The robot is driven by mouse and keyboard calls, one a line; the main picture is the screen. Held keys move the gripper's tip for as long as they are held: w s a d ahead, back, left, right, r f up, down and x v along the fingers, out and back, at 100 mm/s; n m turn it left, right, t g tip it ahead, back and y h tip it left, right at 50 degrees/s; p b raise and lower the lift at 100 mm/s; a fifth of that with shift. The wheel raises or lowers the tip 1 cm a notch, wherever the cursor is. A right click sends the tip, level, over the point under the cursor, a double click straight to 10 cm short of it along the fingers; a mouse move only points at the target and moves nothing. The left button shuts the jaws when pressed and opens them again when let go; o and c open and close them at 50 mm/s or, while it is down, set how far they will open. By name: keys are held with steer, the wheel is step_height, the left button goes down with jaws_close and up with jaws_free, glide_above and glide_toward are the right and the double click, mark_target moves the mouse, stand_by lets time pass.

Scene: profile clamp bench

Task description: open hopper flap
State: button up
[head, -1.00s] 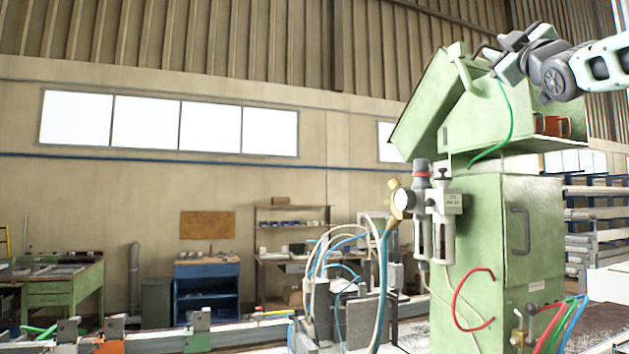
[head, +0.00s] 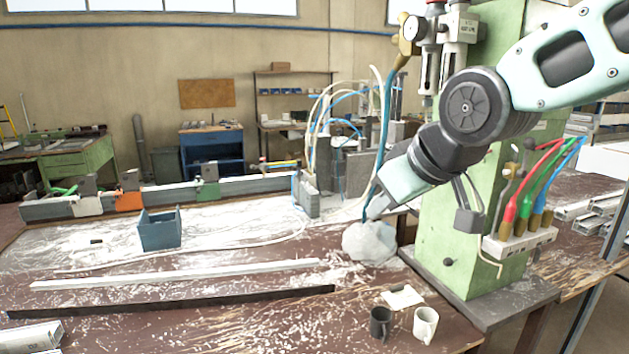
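The hopper at the top of the green machine is out of view, so its flap cannot be seen. Only the machine's lower green column (head: 455,225) shows, at the right. My gripper (head: 372,211) points down and left in front of the column, low over the bench. Its tip is at the top of a rounded whitish-grey lump (head: 369,243) on the bench edge. I cannot tell whether it touches the lump, or whether its fingers are apart.
A blue-grey bin (head: 160,231), a pale bar (head: 180,274) and a dark bar (head: 180,301) lie on the dusty bench. A dark mug (head: 380,322) and a white mug (head: 425,325) stand near the front. Coloured hoses (head: 535,185) rise from a valve block beside the column.

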steer(key=s+f+g+h+b, duration=0.1)
steer(key=s+f+g, duration=0.3)
steer(key=s+f, duration=0.8)
steer(key=s, duration=0.2)
steer(key=shift+s+f+g+b, duration=0.3)
steer(key=shift+f+g+b, duration=0.05)
steer(key=shift+g, duration=0.05)
steer(key=shift+o, duration=0.3)
steer(key=s+d+f+g+h, duration=0.2)
steer(key=s+f, duration=0.3)
steer(key=s, duration=0.4)
steer(key=shift+s+d+g+b, duration=0.3)
steer(key=shift+d+b, duration=0.15)
steer(key=shift+d, duration=0.1)
steer(key=shift+w, duration=0.15)
